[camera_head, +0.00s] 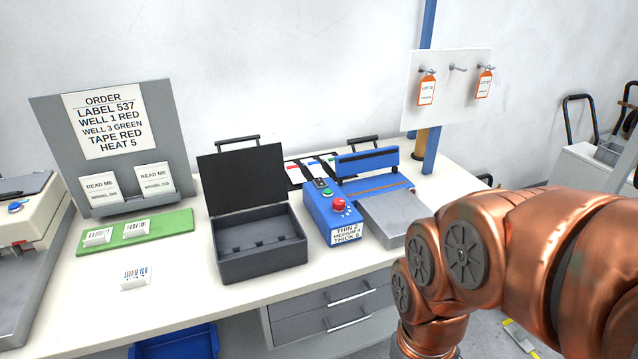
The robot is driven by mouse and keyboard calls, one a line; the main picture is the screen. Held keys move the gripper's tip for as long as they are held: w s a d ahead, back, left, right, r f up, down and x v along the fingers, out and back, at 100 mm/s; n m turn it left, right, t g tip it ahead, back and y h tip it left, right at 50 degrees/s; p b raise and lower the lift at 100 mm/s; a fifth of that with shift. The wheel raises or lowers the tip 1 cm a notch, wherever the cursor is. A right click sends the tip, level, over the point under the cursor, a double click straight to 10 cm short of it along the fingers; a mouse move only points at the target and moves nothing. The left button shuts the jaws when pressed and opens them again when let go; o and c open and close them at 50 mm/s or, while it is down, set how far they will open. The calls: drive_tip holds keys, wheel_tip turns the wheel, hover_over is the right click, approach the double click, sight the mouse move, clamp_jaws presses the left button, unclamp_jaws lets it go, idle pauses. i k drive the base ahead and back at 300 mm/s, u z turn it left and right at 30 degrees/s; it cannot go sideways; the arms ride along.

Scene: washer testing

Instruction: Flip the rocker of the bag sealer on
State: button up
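The bag sealer (368,161) stands on the bench right of centre, with a blue hinged bar at the back and a grey metal plate in front. Its blue control box (318,212) is on its left side. On the box's top are a small black switch (320,184) that looks like the rocker, a green button (328,192) and a red knob (339,204). The rocker's position is too small to tell. My copper arm fills the lower right, in front of the sealer's right side. My gripper is out of the picture.
An open dark grey case (262,246) stands close left of the control box. A grey order board (180,140), green mat (135,236) and loose label card (134,279) are further left. A pegboard with orange tags (447,86) stands behind. Bench front-left is mostly clear.

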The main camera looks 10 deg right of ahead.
sight(319, 181)
drive_tip(key=k, duration=0.3)
drive_tip(key=u, duration=0.55)
drive_tip(key=i, duration=1.45)
drive_tip(key=z, duration=0.1)
